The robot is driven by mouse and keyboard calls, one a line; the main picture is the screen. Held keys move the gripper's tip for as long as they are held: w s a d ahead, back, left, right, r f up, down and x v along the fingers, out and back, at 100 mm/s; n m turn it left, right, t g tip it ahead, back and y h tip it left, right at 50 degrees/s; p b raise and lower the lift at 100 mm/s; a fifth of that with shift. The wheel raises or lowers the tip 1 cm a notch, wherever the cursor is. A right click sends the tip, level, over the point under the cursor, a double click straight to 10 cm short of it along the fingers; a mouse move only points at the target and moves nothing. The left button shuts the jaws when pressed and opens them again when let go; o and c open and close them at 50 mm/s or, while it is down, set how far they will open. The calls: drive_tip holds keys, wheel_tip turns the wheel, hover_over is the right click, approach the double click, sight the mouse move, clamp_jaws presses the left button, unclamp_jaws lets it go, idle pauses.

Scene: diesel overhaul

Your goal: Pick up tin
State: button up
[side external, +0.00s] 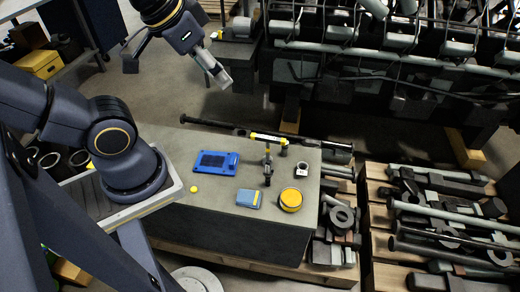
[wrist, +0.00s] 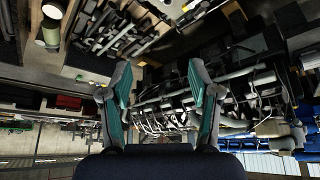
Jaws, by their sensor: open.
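A round tin (side external: 291,199) with a yellow lid stands on the grey worktop (side external: 225,222), near its front right corner. My gripper (side external: 178,68) is high at the upper left in the side view, well away from and above the tin. In the wrist view, its two green-and-grey fingers (wrist: 160,66) are spread wide with nothing between them. I cannot make out the tin in the wrist view.
A blue tray (side external: 215,162) and yellow disc (side external: 194,189) lie left. Pallets of metal parts (side external: 440,215) stand right; an engine (side external: 400,60) stands behind.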

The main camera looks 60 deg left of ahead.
drive_tip(key=o, duration=0.6)
drive_tip(key=shift+o, duration=0.2)
